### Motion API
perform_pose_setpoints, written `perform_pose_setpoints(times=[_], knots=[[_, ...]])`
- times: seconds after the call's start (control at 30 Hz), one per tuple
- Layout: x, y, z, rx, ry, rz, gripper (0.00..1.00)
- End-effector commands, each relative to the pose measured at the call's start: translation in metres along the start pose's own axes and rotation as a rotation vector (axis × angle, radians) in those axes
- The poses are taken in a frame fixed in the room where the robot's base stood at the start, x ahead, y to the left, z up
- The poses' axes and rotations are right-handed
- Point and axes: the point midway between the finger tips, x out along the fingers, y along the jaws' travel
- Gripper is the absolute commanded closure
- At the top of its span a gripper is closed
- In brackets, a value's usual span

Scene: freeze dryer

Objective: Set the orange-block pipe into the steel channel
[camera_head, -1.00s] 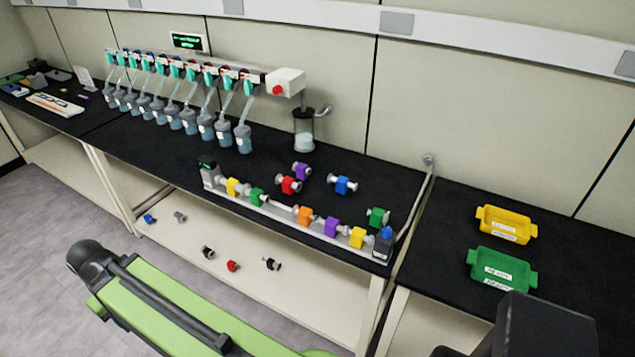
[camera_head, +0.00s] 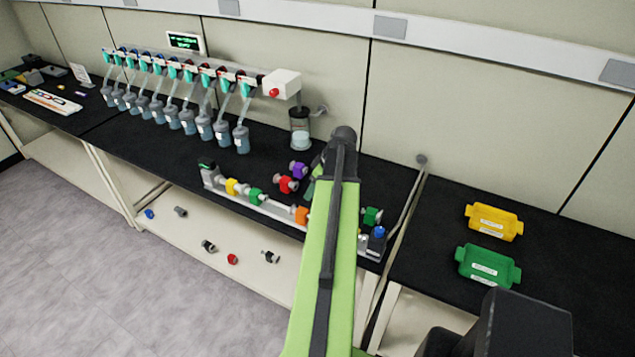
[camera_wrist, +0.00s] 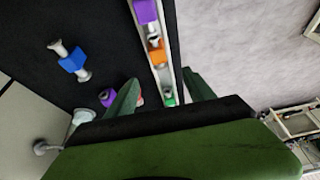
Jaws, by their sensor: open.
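The orange-block pipe (camera_head: 302,216) shows at the left edge of my arm in the head view. In the wrist view the orange block (camera_wrist: 156,54) lies in line with the steel channel (camera_wrist: 165,76), between the purple block and a gap; whether it is fully seated I cannot tell. The channel (camera_head: 275,209) runs along the bench front in the head view. My gripper (camera_wrist: 160,95) is open and empty, its two green fingers spread on either side of the channel. In the head view my arm hides the gripper and part of the channel.
In the channel are yellow (camera_head: 232,187), green (camera_head: 257,195) and purple (camera_wrist: 146,12) blocks. Loose on the bench lie purple (camera_head: 298,170), red (camera_head: 287,184), blue (camera_wrist: 73,61) and green (camera_head: 371,216) pipes. A glass jar (camera_head: 300,135) stands behind. Yellow (camera_head: 493,222) and green (camera_head: 488,266) trays are right.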

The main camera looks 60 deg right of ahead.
Motion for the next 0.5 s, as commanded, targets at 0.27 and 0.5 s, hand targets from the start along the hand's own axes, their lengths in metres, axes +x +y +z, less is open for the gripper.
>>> perform_pose_setpoints(times=[0.27, 0.5], knots=[[0.004, 0.004, 0.006, -0.002, 0.003, 0.004, 0.38], [0.041, 0.004, 0.007, -0.003, 0.003, 0.003, 0.38]])
